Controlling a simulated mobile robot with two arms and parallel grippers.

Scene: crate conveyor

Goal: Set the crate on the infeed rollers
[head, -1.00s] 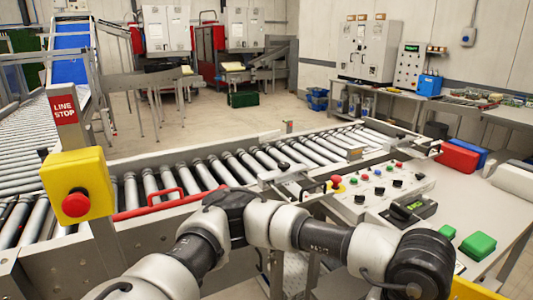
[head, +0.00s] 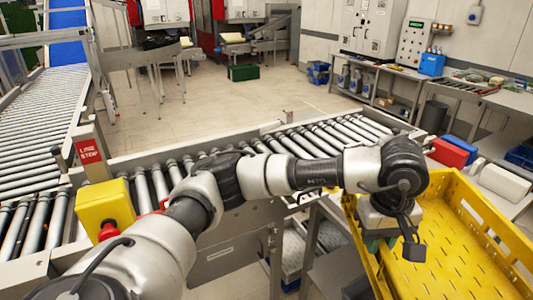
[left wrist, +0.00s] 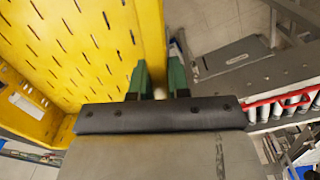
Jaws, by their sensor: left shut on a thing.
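The yellow crate (head: 487,213) is at the right of the head view, empty as far as I see, with slotted floor and walls. My left gripper (head: 373,242) is at its left wall, below my bent arm. In the left wrist view, the green fingers of my left gripper (left wrist: 160,78) stand on both sides of the wall of the crate (left wrist: 75,50), shut on it. The rollers (head: 325,138) run behind my arm, which hides part of them. The crate is in front of and to the right of these rollers. My right gripper is out of view.
A yellow stop box (head: 104,203) and a red line-stop sign (head: 88,152) stand at the left by the conveyor. A red box (head: 450,151) and a white one (head: 506,183) lie beyond the crate. Bare floor (head: 215,115) lies behind the rollers.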

